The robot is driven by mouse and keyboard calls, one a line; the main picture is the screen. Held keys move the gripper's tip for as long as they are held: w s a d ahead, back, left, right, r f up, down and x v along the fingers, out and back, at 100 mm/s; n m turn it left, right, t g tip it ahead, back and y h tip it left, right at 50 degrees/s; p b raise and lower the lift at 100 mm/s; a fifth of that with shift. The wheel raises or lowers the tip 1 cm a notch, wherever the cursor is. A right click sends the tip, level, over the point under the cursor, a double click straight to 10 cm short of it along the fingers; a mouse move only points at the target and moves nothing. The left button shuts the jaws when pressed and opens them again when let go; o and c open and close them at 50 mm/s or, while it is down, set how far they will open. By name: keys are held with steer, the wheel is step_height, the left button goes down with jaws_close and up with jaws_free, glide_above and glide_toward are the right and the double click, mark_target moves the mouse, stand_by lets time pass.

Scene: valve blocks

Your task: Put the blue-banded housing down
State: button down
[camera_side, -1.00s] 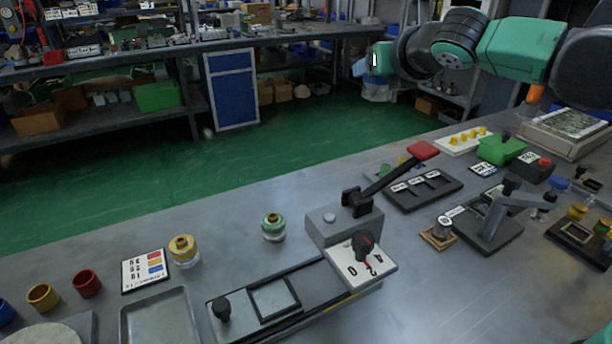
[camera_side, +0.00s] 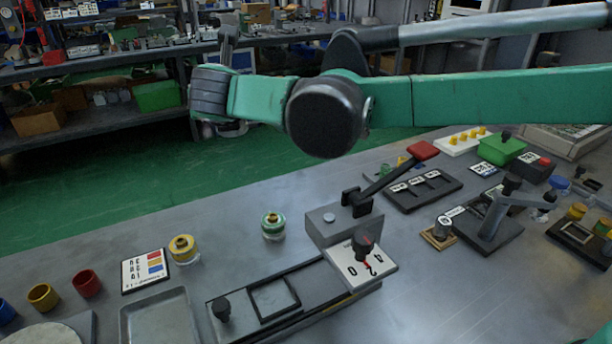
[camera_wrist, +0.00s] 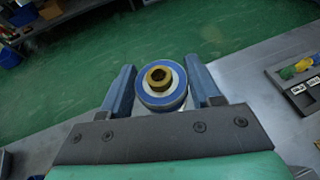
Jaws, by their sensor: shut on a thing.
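The blue-banded housing (camera_wrist: 173,97) shows in the wrist view as a pale round body with a blue ring and a brass-coloured centre. My gripper (camera_wrist: 161,92) is shut on it, one finger on each side. Green floor and the table's edge show beyond it, so it is held up in the air. In the side view my arm reaches across the top, and my gripper and the housing cannot be made out clearly there.
On the table (camera_side: 420,300) stand a green-banded housing (camera_side: 273,226) and a yellow-banded housing (camera_side: 183,249). A label card (camera_side: 145,271), an empty grey tray (camera_side: 160,318), red cup (camera_side: 87,283) and yellow cup (camera_side: 43,296) are at left. A lever fixture (camera_side: 345,220) stands mid-table.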

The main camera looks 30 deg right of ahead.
steer(key=a, duration=0.1)
steer(key=a+f, duration=0.1)
steer(key=a, duration=0.1)
steer(key=shift+s+a+f, duration=0.1)
steer(key=shift+a+f, duration=0.05)
steer(key=shift+f, duration=0.15)
step_height(320, 180, down, 20)
steer(key=shift+r, duration=0.2)
steer(key=shift+f, duration=0.3)
steer(key=shift+c, duration=0.9)
jaws_free()
